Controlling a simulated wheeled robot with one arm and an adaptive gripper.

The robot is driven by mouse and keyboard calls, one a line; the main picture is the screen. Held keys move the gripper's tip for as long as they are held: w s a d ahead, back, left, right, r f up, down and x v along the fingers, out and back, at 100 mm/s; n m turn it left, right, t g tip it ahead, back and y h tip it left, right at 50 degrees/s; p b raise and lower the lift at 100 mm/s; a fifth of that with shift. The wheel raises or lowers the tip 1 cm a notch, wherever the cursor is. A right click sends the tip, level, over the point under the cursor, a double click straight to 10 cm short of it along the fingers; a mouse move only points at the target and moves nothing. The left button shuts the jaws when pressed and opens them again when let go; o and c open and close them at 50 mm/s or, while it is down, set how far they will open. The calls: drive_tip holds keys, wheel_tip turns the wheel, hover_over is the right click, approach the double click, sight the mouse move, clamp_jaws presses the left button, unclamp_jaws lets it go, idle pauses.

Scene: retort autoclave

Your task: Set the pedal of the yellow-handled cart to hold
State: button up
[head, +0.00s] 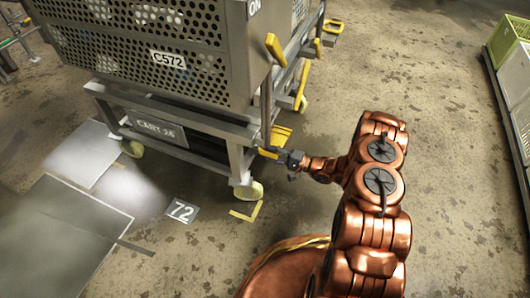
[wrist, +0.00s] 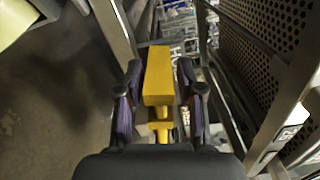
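The cart (head: 195,146) with the "CART 24" plate stands at the upper left in the head view. A yellow handle (head: 276,50) sticks out at its near right corner. Low on that end are a yellow pedal (head: 281,134) and a smaller yellow bar (head: 267,153) beside my gripper (head: 289,157). In the wrist view a yellow block (wrist: 159,75) lies between the two dark fingers of my gripper (wrist: 160,88). The fingers are apart, one on each side, with narrow gaps visible. Whether this block is the pedal's tread, and the pedal's setting, I cannot tell.
A perforated basket (head: 150,45) marked C572 rides on the cart. Another yellow-tipped part (head: 333,27) shows behind. A floor marker 72 (head: 181,210) and a yellow corner mark (head: 246,211) lie near the front caster (head: 248,191). Floor to the right is clear up to a rack with green crates (head: 509,38).

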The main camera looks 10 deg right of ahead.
drive_tip(key=shift+b+x, duration=0.35)
drive_tip(key=shift+x, duration=1.05)
clamp_jaws()
